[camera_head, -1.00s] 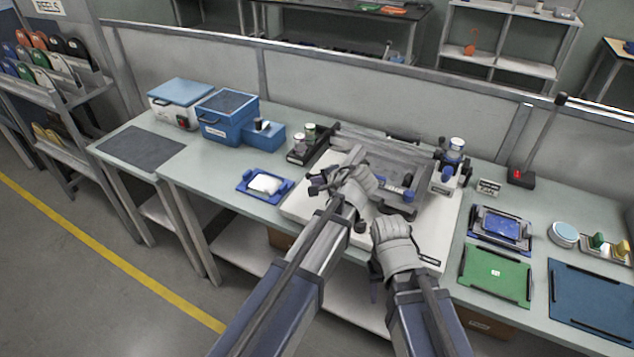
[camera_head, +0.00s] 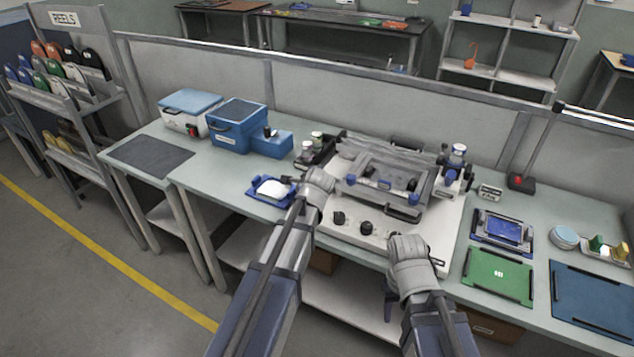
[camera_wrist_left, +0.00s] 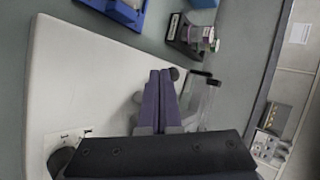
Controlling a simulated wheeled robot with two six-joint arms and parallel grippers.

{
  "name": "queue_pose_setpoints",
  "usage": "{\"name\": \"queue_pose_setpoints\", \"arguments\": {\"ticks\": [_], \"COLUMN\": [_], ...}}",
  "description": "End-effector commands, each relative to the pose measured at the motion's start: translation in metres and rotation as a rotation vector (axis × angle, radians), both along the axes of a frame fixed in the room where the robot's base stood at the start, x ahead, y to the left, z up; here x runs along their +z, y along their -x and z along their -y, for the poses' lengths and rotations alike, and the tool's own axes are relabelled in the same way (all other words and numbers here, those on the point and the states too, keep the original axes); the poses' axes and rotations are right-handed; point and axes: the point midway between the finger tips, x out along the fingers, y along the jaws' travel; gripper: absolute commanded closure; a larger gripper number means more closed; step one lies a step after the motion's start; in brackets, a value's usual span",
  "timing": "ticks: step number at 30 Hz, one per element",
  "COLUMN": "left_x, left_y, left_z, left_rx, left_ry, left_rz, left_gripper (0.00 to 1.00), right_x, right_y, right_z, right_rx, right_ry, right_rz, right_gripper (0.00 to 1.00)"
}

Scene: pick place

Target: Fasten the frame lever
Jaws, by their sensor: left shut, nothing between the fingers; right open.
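The printer-like machine (camera_head: 440,235) has a white base with dark knobs at its front. Its grey frame (camera_head: 352,190) lies over the base. Small dark and blue fittings sit on the frame, and a dark handle (camera_head: 403,214) is at its front edge; I cannot tell which is the frame lever. My left gripper (camera_wrist_left: 160,72) is shut and empty over the base's left part, its purple fingers together. In the left wrist view, a black-capped frame part (camera_wrist_left: 205,78) is right of the fingers. My right gripper (camera_head: 389,305) is open in front of the table edge, away from the frame.
A blue tray with a white item (camera_head: 272,190) lies left of the machine. Dark holders with small jars (camera_head: 312,150) stand behind it. Blue bins (camera_head: 237,125) are at the back left. A green board (camera_head: 498,275) and blue mat (camera_head: 592,300) lie right.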

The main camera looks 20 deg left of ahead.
Motion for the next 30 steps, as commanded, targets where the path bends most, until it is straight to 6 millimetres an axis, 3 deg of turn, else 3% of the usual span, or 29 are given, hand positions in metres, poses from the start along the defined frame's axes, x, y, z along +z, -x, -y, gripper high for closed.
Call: {"name": "queue_pose_setpoints", "arguments": {"ticks": [30], "left_x": [0.0], "left_y": [0.002], "left_z": [0.016], "left_rx": [0.002], "left_ry": [0.0], "left_rz": [-0.001], "left_gripper": [1.0], "right_x": [0.0], "right_y": [0.0], "right_z": [0.0], "right_rx": [0.0], "right_ry": [0.0], "right_rz": [0.0], "right_gripper": [0.5]}}
